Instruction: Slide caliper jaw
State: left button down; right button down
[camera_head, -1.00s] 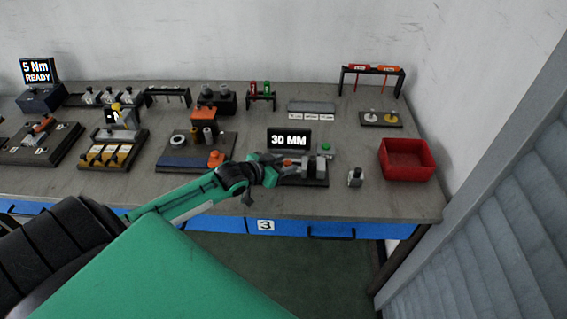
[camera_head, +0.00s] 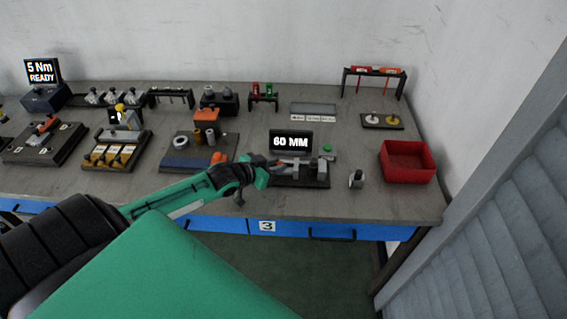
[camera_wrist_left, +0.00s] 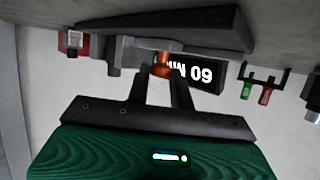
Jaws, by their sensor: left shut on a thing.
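The caliper station (camera_head: 308,182) stands on the right part of the bench, with a dark base and grey blocks. Its display (camera_head: 290,142) reads 60 MM, and it shows upside down in the left wrist view (camera_wrist_left: 197,73). My left gripper (camera_head: 274,168) is at the left end of the station. In the left wrist view its two fingers (camera_wrist_left: 162,72) are shut on an orange knob (camera_wrist_left: 162,58) of the sliding jaw. The grey jaw piece behind the knob is partly hidden. My right gripper is not in view.
A green button (camera_head: 327,148) sits behind the station. A small metal block with a knob (camera_head: 356,180) and a red bin (camera_head: 407,161) stand to the right. A fixture with grey, brown and orange parts (camera_head: 185,162) lies to the left. The bench front edge is clear.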

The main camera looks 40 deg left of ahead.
pick_arm(q)
jog(key=shift+a, duration=0.15)
jog(key=c, duration=1.3)
grip_release()
jog(key=shift+s+a, duration=0.1)
jog(key=shift+o, duration=0.2)
jog(key=v, duration=1.3)
jog(key=shift+s+b, duration=0.4)
jog(key=shift+r, duration=0.1)
